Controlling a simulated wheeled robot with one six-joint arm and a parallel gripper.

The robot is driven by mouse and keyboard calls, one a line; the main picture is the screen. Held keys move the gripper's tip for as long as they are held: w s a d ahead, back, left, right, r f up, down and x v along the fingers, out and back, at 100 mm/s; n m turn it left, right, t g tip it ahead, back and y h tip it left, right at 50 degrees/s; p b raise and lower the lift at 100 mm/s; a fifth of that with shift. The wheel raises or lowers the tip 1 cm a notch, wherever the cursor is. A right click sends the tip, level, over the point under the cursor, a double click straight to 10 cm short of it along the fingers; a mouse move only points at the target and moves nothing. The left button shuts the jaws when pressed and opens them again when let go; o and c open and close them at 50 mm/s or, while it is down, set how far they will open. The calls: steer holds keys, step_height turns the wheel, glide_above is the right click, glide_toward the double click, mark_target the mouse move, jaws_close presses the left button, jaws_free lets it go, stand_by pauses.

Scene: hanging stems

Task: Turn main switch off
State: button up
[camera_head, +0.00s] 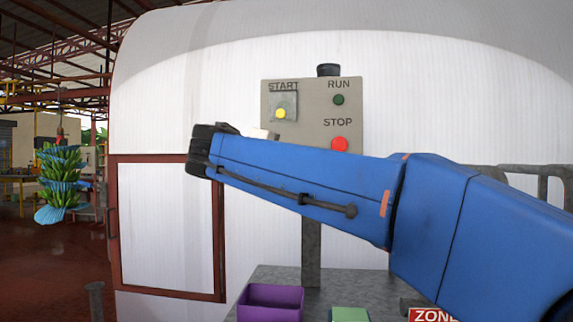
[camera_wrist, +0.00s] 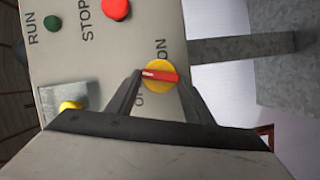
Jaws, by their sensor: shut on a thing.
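The main switch is a yellow disc (camera_wrist: 153,84) with a red handle (camera_wrist: 168,76), seen in the wrist view on the grey control panel (camera_wrist: 150,25). The word ON is beside it; the other label is partly hidden by a finger. My gripper (camera_wrist: 160,77) has its two dark fingers on either side of the handle, shut on it. The handle lies across the picture between the fingertips; I cannot tell which label it points to. In the head view the panel (camera_head: 310,115) stands behind my blue arm, which hides the switch and my fingers.
The panel bears a yellow START button (camera_head: 280,113), a green RUN lamp (camera_head: 339,100) and a red STOP button (camera_head: 340,144). A purple bin (camera_head: 270,304) and a green bin (camera_head: 350,314) are below. A banana bunch (camera_head: 60,175) hangs at far left. A white curved wall stands behind.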

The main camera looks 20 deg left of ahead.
steer(key=shift+f+n+t, duration=0.25)
steer(key=shift+n+t, duration=0.35)
steer(key=shift+n, duration=0.8)
steer(key=shift+a, duration=0.1)
steer(key=o, duration=1)
steer(key=shift+o, duration=0.2)
steer(key=shift+s, duration=0.15)
steer(key=s+a, duration=0.2)
steer(key=s, duration=1.5)
steer(key=shift+a, duration=0.35)
